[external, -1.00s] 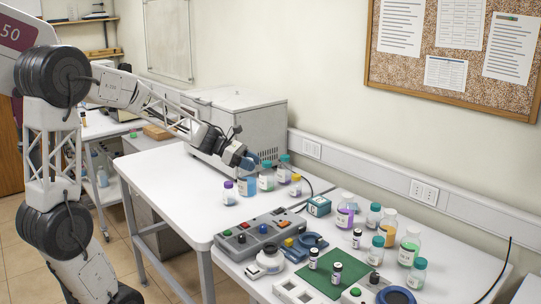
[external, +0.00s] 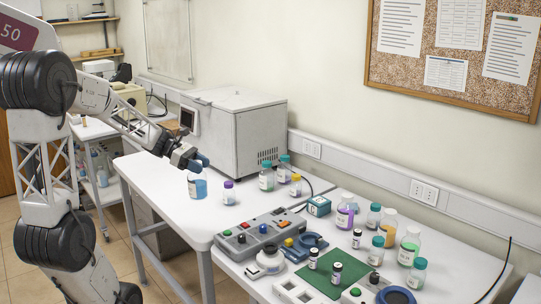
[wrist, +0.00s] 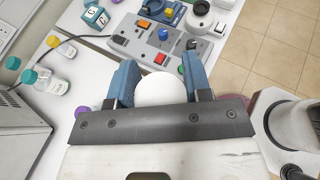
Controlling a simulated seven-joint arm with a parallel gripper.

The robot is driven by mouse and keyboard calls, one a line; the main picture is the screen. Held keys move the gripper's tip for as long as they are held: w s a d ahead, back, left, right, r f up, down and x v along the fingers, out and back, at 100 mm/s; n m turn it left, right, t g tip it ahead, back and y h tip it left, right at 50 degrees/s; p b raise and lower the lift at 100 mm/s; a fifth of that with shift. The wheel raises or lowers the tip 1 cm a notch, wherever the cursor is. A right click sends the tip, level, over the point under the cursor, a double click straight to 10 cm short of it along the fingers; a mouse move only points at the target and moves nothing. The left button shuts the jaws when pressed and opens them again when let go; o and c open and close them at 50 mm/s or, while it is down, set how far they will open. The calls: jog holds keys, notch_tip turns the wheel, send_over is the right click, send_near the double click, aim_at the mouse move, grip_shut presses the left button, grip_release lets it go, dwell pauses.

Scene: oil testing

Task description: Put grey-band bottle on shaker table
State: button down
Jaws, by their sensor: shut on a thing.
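My gripper (external: 201,161) is shut on a bottle with blue liquid (external: 197,187), held upright at the left part of the white bench. In the wrist view my gripper (wrist: 163,72) has its two blue fingers on either side of the bottle's round white top (wrist: 162,90). I cannot make out the colour of the bottle's band. A flat green platform (external: 322,284), which looks like the shaker table, is at the front right. Two small dark-capped vials (external: 336,273) stand on it.
A purple-capped bottle (external: 229,193) stands just right of the held bottle. More bottles stand by the white lab machine (external: 245,130). A grey control box (external: 258,236) lies between the held bottle and the green platform. Several bottles crowd the right bench (external: 408,246).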

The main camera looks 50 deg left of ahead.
aim_at(192, 192)
jog(key=s, duration=0.1)
jog(key=s+a, duration=0.1)
jog(key=s, duration=0.1)
jog(key=shift+s+a, duration=0.25)
jog(key=shift+a, duration=0.05)
notch_tip(192, 192, down, 10)
jog(key=shift+f, duration=0.1)
jog(key=shift+w, duration=0.15)
jog(key=w+a, duration=0.3)
jog(key=w, duration=0.4)
jog(key=w+a+f, duration=0.1)
jog(key=w+a, duration=0.2)
jog(key=w, duration=0.4)
jog(key=shift+w+a+f, duration=0.15)
jog(key=shift+a+f, duration=0.05)
jog(key=shift+a, duration=0.15)
jog(key=shift+f, duration=1.85)
jog(key=c, duration=0.5)
grip_release()
jog(key=shift+c, duration=0.2)
